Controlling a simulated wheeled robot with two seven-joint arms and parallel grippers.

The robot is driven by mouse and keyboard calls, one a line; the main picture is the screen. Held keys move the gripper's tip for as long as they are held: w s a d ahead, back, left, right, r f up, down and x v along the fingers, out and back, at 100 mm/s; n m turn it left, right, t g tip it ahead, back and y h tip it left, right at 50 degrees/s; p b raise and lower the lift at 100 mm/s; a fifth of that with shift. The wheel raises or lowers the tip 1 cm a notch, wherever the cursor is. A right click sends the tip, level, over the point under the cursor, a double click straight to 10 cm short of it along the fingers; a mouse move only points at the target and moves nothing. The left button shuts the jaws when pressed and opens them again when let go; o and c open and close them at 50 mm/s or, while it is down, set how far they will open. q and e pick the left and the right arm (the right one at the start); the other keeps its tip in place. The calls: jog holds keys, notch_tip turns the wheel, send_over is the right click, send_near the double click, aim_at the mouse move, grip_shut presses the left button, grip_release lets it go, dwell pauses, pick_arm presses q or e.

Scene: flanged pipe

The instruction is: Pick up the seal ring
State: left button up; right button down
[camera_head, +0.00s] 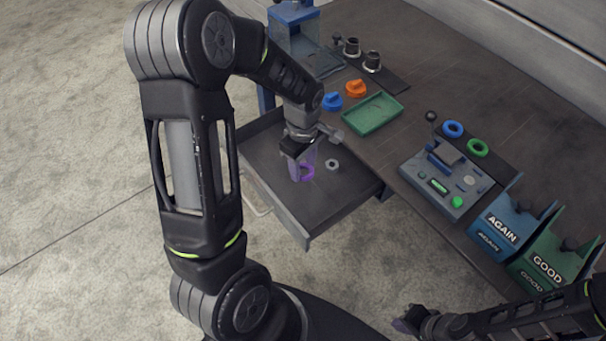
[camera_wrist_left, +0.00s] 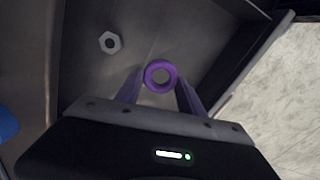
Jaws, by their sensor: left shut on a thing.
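The purple seal ring (camera_wrist_left: 160,63) shows in the left wrist view between the tips of my left gripper (camera_wrist_left: 160,88), which is shut on it. In the head view the ring (camera_head: 309,178) is at the fingertips of my left gripper (camera_head: 303,168), over the open drawer (camera_head: 327,206). I cannot tell whether the ring still touches the drawer floor. My right gripper (camera_head: 405,324) is at the bottom edge of the head view, away from the ring, and its jaws are unclear.
A grey hex nut (camera_head: 332,165) lies in the drawer beside the ring. On the bench are a green tray (camera_head: 372,114), blue and orange knobs, blue and green rings, and a grey fixture (camera_head: 440,182). Blue AGAIN (camera_head: 499,228) and green GOOD (camera_head: 546,266) bins stand at right.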

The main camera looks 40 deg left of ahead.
aim_at(303, 169)
pick_arm(q)
notch_tip(303, 169, up, 4)
jog(key=shift+r, duration=0.1)
dwell(0.7)
jog(key=shift+r+p, duration=1.05)
jog(key=shift+r, duration=0.35)
